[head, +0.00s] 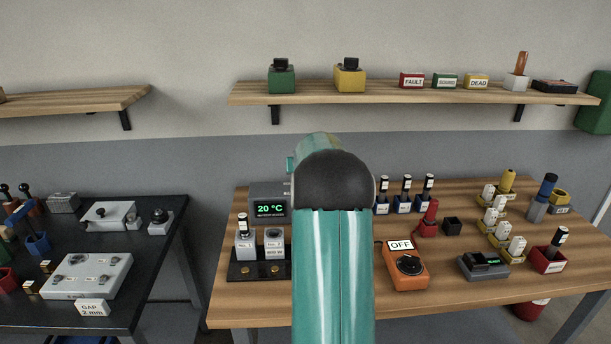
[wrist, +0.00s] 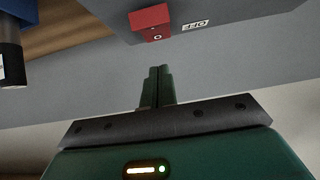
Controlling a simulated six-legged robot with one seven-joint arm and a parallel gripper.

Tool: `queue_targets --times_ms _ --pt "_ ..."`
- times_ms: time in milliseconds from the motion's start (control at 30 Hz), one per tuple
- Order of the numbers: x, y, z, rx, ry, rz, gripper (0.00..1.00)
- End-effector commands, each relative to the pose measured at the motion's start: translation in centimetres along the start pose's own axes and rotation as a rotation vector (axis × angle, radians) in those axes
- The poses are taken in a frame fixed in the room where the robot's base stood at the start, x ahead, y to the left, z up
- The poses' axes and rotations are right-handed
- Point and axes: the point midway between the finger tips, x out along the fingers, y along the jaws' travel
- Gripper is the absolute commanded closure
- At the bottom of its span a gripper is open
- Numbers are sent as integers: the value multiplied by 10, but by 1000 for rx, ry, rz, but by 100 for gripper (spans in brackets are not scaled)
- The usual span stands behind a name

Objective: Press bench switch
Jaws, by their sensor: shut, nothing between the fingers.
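In the wrist view a red switch (wrist: 151,22) with a white ring mark sits on the edge of a grey housing (wrist: 235,18). An OFF label (wrist: 195,24) is beside it, appearing upside down. My gripper (wrist: 159,70) is shut and empty, its fingertips pointing toward the switch, with a visible gap in the picture between them. In the head view my arm hides the gripper and the red switch. An orange box (head: 406,279) with a black dial and an OFF sign (head: 400,245) stands on the wooden bench, right of my arm.
A dark table (head: 160,270) stands left across a gap. In the wrist view a blue, dark-ended object (wrist: 12,55) is at upper left.

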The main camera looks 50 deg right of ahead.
Motion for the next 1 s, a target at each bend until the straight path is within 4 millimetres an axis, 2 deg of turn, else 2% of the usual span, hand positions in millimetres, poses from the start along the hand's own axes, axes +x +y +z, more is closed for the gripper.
queue_targets --times_ms 133,400,600,733,1000 --pt "-16 -6 -17 -1 2 -1 100" --pt "-70 -7 -33 -1 4 -1 100" --pt "-100 -8 -42 -1 1 -1 100" --pt "-108 -8 -45 -1 1 -1 100" --pt "-108 -8 -45 -1 0 -1 100"
